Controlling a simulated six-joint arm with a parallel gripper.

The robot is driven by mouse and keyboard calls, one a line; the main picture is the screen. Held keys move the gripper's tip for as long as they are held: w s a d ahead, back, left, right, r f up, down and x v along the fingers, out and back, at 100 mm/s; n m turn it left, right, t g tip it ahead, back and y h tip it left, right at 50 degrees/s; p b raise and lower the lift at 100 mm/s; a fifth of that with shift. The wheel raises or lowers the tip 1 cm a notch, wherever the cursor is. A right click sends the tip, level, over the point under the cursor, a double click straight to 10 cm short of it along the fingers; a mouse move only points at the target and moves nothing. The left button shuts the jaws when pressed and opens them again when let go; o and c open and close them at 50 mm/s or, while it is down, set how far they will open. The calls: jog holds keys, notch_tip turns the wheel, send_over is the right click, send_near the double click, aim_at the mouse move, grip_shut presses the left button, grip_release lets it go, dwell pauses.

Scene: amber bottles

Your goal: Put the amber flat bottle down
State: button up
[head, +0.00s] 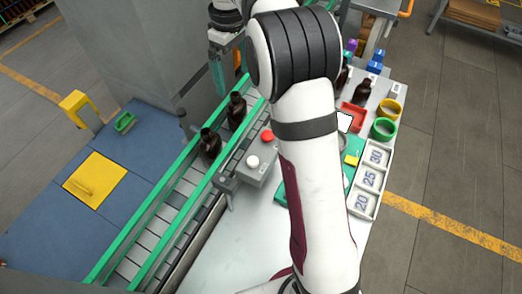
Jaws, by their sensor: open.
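Two dark amber bottles stand upright on the green-railed conveyor (160,216): a nearer one (211,146) and one farther along (237,111). Two more dark bottles stand on the right side of the table, one by the rings (362,92) and one partly hidden by my arm (343,76). I cannot tell which is the flat bottle. My gripper (222,72) shows small at the upper left of my arm, above the far part of the conveyor. It is open; its fingertips are hard to make out, and no bottle shows clearly between them.
A grey box with a red button (267,135) stands beside the conveyor. A red tray (353,116), yellow ring (390,109), green ring (384,129) and numbered tray (360,210) are at right. My arm hides the table's middle. The white table's near left is bare.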

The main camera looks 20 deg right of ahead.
jog(key=s+a+r+m, duration=0.1)
jog(key=s+r+m, duration=0.15)
jog(key=s, duration=0.45)
jog(key=s+r+m, duration=0.1)
jog(key=s+m, duration=0.2)
jog(key=s, duration=0.3)
jog(key=s+a+f+m, duration=0.1)
jog(key=s+f+m, duration=0.2)
jog(key=s, duration=0.7)
jog(key=s+a+f+m+y, duration=0.1)
jog(key=s+f+m, duration=0.2)
jog(key=s, duration=0.8)
jog(key=shift+s+m+y, duration=0.2)
jog(key=shift+m+y, duration=0.1)
jog(key=shift+m, duration=0.65)
